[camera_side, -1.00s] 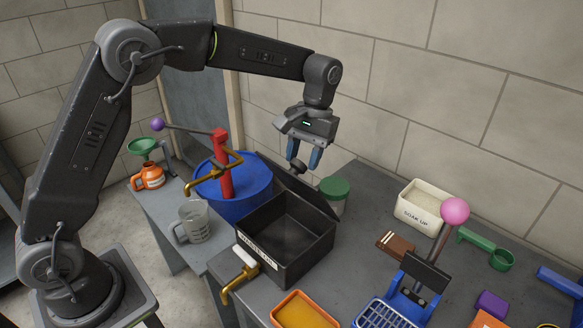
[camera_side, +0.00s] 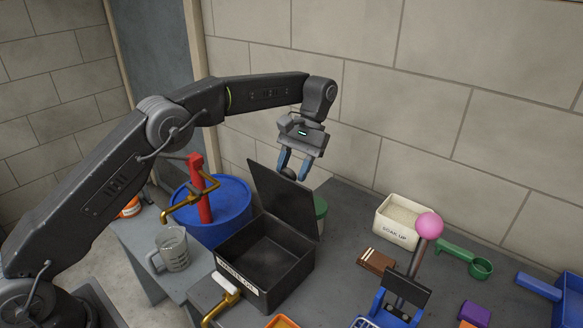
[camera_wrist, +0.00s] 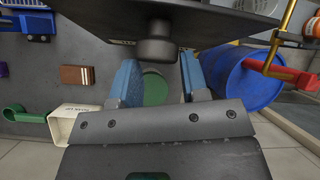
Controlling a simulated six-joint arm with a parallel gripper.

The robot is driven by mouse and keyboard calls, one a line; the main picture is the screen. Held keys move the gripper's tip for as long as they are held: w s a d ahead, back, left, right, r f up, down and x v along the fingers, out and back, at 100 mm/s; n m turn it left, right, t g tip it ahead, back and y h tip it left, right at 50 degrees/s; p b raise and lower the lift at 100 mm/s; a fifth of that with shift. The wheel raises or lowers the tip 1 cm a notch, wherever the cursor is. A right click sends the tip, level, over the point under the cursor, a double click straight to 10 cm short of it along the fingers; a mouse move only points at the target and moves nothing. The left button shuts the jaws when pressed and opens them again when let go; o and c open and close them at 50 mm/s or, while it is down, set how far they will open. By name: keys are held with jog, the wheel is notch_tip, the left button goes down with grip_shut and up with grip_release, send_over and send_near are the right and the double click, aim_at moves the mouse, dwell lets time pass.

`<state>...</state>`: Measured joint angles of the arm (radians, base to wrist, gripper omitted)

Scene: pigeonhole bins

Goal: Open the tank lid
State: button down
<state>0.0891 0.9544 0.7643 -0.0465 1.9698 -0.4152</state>
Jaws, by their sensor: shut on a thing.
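The tank is an open-topped black box (camera_side: 283,278) with a white label on its front, in the middle of the side view. Its black lid (camera_side: 283,203) stands raised, steeply tilted, along the tank's back edge, and the tank's inside shows. My gripper (camera_side: 294,170) is above and behind the lid's upper edge. Its blue fingers are shut on the lid's dark knob (camera_side: 289,174). In the wrist view the knob (camera_wrist: 156,48) shows at the blue fingertips, with the lid (camera_wrist: 200,22) across the top.
A blue drum (camera_side: 228,213) with a red pump and a clear jug (camera_side: 173,250) stand left of the tank. A green-lidded jar (camera_side: 320,208) is close behind the lid. A cream bin (camera_side: 402,222) and a pink-knobbed lever (camera_side: 429,226) stand to the right.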

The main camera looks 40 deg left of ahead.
jog(key=shift+d+f, duration=0.4)
jog(key=c, duration=1)
grip_release()
jog(key=o, duration=0.3)
jog(key=shift+r, duration=0.1)
jog(key=shift+a, duration=0.1)
jog(key=shift+s+r, duration=0.1)
jog(key=shift+s, duration=0.05)
